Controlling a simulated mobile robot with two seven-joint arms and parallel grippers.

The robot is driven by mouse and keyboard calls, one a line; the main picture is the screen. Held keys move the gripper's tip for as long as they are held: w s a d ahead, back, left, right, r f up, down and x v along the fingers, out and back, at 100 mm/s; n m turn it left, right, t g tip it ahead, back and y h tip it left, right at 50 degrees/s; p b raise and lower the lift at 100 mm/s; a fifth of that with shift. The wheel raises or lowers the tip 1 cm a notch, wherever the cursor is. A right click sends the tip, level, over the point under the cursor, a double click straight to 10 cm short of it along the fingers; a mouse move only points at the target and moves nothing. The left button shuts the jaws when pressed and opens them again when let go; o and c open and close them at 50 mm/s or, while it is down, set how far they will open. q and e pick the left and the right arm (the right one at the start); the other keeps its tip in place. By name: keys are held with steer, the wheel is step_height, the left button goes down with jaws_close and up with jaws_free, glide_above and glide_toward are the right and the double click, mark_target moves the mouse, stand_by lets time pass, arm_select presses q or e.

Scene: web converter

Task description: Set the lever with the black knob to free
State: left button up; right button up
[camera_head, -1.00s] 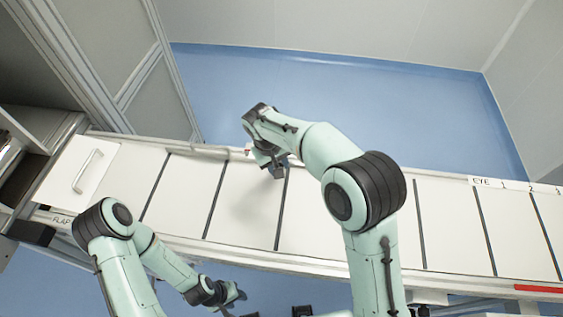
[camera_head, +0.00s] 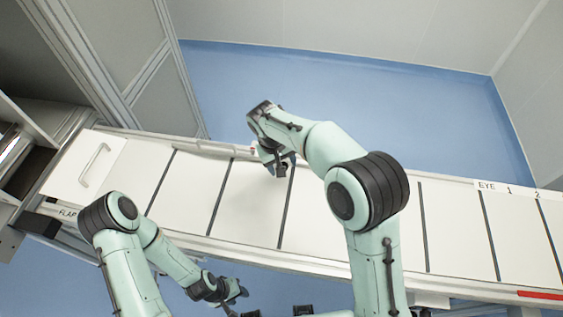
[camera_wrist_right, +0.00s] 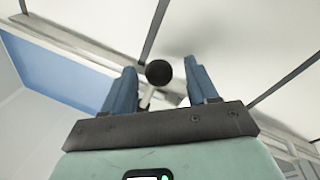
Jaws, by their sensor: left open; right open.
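The lever's black knob (camera_wrist_right: 158,72) shows in the right wrist view, on a pale stem (camera_wrist_right: 147,97). It lies between the two blue fingers of my right gripper (camera_wrist_right: 160,88), with gaps visible on both sides. The gripper is open and not closed on the knob. In the head view my right gripper (camera_head: 281,165) is over the far edge of the white table, and the knob cannot be told apart from the fingers there. My left gripper (camera_head: 238,292) is open and empty, low in front of the table's near edge.
The long white panelled table (camera_head: 330,215) runs across the view, mostly bare. A hatch with a metal handle (camera_head: 95,165) is at its left end, beside a "FLAP" label (camera_head: 68,212). An "EYE" label (camera_head: 487,186) is at right. Blue floor (camera_head: 400,110) lies beyond.

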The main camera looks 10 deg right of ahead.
arm_select(q)
steer(key=shift+w+r+p, duration=0.85)
steer(key=shift+w+r, duration=0.25)
steer(key=shift+r, duration=0.05)
arm_select(e)
step_height(320, 180, up, 13)
steer(key=a, duration=0.2)
steer(key=shift+s+a, duration=0.3)
steer(key=shift+s, duration=0.05)
arm_select(q)
steer(key=shift+s, duration=0.1)
